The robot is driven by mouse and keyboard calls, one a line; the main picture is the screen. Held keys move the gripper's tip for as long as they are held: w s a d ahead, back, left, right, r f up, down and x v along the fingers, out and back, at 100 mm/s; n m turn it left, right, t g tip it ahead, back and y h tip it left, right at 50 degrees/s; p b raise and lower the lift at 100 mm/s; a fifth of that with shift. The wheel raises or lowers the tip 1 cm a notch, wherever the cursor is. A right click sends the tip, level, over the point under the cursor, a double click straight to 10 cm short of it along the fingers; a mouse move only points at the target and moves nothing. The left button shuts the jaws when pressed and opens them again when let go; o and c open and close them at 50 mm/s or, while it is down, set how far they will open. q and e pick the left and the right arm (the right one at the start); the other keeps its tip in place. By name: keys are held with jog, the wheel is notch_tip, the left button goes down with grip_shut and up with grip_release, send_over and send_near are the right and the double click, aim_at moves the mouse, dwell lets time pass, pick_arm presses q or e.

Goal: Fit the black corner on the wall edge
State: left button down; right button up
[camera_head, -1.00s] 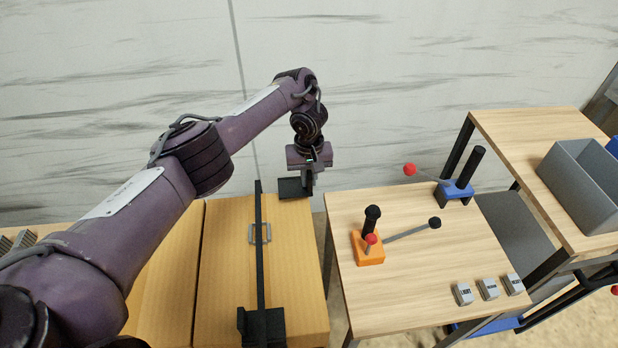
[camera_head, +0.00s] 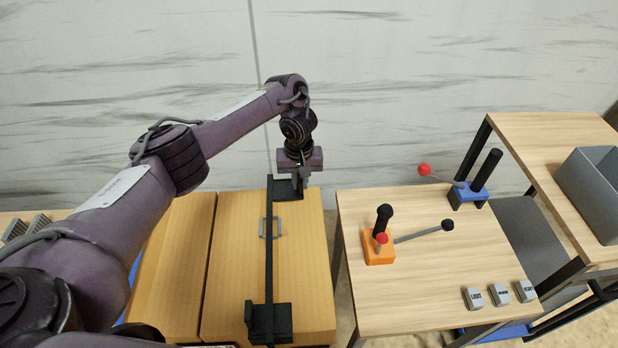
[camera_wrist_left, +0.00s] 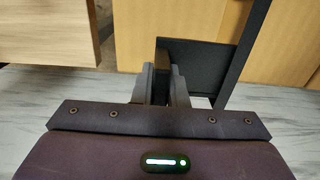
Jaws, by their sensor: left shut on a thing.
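A black corner (camera_head: 285,189) is at the far end of a long black bar (camera_head: 269,265) that stands along the wooden box. My left gripper (camera_head: 300,184) is shut on the corner from above. In the left wrist view, my left gripper's fingers (camera_wrist_left: 162,84) close on the plate-like black corner (camera_wrist_left: 198,66), and the black bar (camera_wrist_left: 246,50) runs right beside it. The corner looks against or very near the bar; I cannot tell whether it is seated. Another black corner piece (camera_head: 270,323) sits at the bar's near end. My right gripper is out of view.
The wooden box (camera_head: 305,270) carries a grey handle (camera_head: 271,228). To the right, a table (camera_head: 420,300) holds an orange lever base (camera_head: 378,247), a blue lever base (camera_head: 468,194) and several grey blocks. A grey bin (camera_head: 590,190) stands at far right. A pale wall is behind.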

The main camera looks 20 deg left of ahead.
aim_at(284, 189)
pick_arm(q)
jog(key=shift+s+a, duration=0.35)
jog(key=shift+a, duration=0.35)
jog(key=shift+s+a+f, duration=0.1)
jog(key=shift+s+a, duration=0.25)
jog(key=shift+a, duration=0.3)
jog(key=shift+s+a, duration=0.3)
jog(key=shift+a, duration=0.35)
jog(key=shift+f, duration=0.35)
jog(key=c, duration=1.4)
grip_release()
jog(key=shift+o, duration=0.2)
